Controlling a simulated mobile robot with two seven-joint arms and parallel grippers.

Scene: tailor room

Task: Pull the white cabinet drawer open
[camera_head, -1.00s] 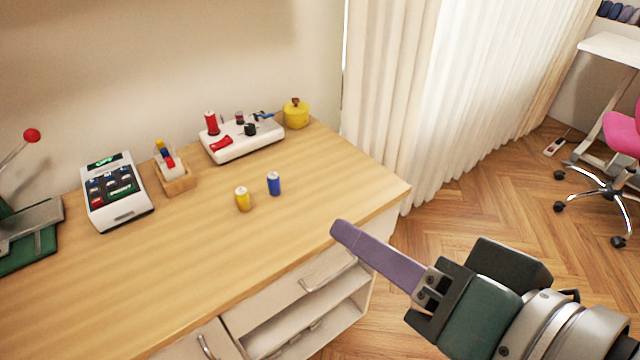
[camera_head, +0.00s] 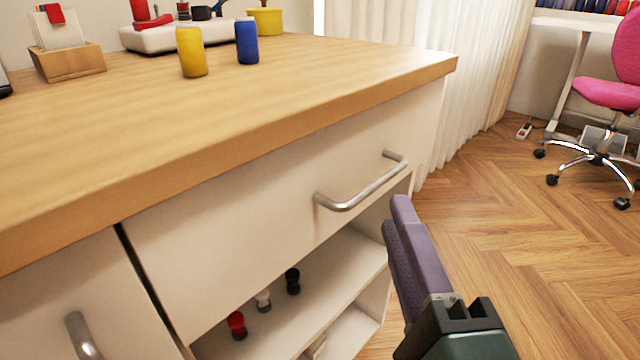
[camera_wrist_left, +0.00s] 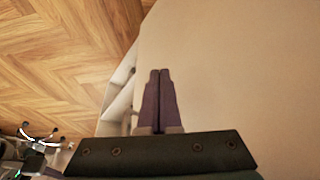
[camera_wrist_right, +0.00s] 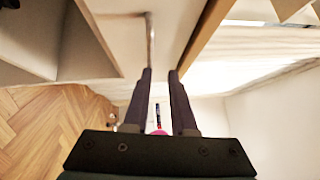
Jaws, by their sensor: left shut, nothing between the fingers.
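The white cabinet drawer (camera_head: 255,215) sits under the wooden tabletop and looks shut. Its silver bar handle (camera_head: 365,190) is on the front and also shows in the right wrist view (camera_wrist_right: 151,42). My right gripper (camera_head: 398,215) is in front of the cabinet, just below and right of the handle in the head view. In the right wrist view its purple fingers (camera_wrist_right: 160,76) are apart and empty, with the handle beyond the tips. My left gripper (camera_wrist_left: 159,75) is shut and empty over a pale surface; it is outside the head view.
A door handle (camera_head: 82,335) is at lower left. Wood floor (camera_head: 500,220) is clear toward the pink chair (camera_head: 607,90).

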